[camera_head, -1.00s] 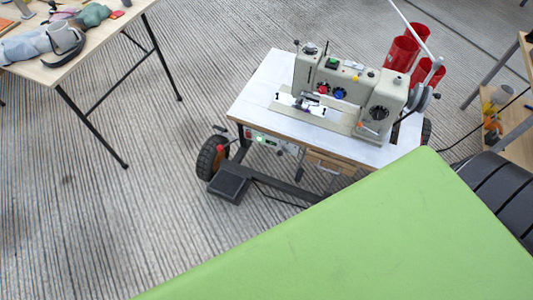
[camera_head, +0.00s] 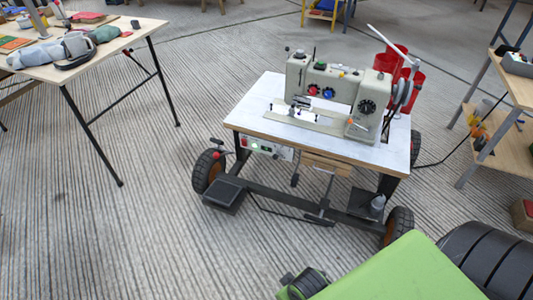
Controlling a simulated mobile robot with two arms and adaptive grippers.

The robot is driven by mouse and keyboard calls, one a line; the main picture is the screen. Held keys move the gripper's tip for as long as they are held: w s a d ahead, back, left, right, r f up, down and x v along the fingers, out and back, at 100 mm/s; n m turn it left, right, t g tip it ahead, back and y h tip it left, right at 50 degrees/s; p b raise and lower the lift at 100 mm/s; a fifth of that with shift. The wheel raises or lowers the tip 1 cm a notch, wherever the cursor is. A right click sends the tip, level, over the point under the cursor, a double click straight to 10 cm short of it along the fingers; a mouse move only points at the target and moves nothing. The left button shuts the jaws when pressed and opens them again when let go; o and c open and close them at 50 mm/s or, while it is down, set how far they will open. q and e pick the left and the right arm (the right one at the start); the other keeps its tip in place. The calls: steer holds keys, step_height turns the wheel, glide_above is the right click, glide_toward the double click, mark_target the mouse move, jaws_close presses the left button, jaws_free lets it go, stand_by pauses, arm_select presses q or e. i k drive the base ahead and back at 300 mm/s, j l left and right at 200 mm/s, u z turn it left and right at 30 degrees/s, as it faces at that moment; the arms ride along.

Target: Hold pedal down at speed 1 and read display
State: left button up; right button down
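A beige sewing machine (camera_head: 342,92) stands on a white-topped wheeled table (camera_head: 250,108). A flat black plate that looks like the pedal (camera_head: 222,193) sits low at the table's left, near the left wheel; nothing is seen touching it. A control box (camera_head: 266,148) with a small green light is under the table's front edge. I cannot make out a readable display or any digits. Neither of my grippers can be made out in the head view. A green surface, apparently mine, fills the bottom right.
A work table (camera_head: 118,43) with cloth and tools stands at the left. Red thread cones (camera_head: 412,84) are behind the machine. A wooden shelf (camera_head: 508,140) stands at the right, with a black cable running towards it. The striped floor (camera_head: 130,240) left of the pedal is clear.

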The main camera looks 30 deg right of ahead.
mark_target(223, 192)
steer(key=i+l+u, duration=0.2)
steer(key=i+l, duration=0.2)
steer(key=i+l+u, duration=0.2)
steer(key=i+l, duration=0.15)
steer(key=i+l+u, duration=0.2)
steer(key=i+l, duration=0.15)
steer(key=l, duration=0.25)
